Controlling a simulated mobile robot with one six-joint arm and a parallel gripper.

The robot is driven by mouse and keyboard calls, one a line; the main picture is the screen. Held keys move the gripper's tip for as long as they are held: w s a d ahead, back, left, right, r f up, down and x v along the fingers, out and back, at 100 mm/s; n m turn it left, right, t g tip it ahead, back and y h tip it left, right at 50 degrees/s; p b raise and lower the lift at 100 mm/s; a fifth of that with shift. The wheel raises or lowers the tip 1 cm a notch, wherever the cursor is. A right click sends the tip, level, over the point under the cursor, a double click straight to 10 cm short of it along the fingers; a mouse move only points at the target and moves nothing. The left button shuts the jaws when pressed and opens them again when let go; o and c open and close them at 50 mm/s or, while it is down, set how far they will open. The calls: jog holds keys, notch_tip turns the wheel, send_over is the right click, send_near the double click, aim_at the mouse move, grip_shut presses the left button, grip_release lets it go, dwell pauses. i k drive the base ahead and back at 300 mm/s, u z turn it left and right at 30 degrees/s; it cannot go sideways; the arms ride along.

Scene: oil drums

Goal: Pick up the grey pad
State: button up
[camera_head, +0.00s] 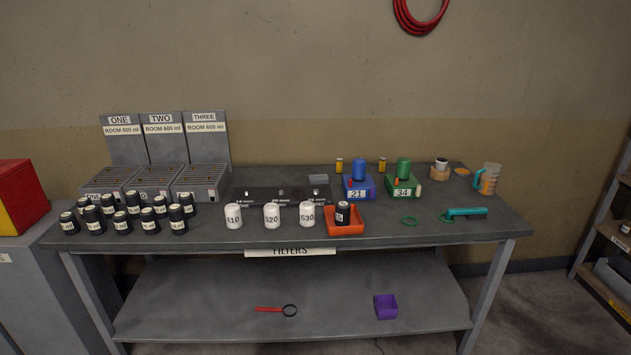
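A small flat grey block (318,179), which looks like the grey pad, lies towards the back of the grey workbench (460,222). It is just left of the blue box marked 21 (358,190) and behind the right end of a black strip (275,195). Its top and front are visible and nothing covers it. My gripper is not in view.
White canisters (272,216) and an orange tray (345,228) holding a black canister stand at the front. Several black canisters (122,224) crowd the left. A green box marked 34 (402,188) stands right. The front right of the bench is mostly clear.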

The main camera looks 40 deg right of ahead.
aim_at(314, 179)
jog(key=z, duration=0.15)
jog(key=i, duration=1.8)
jog(key=u, duration=0.7)
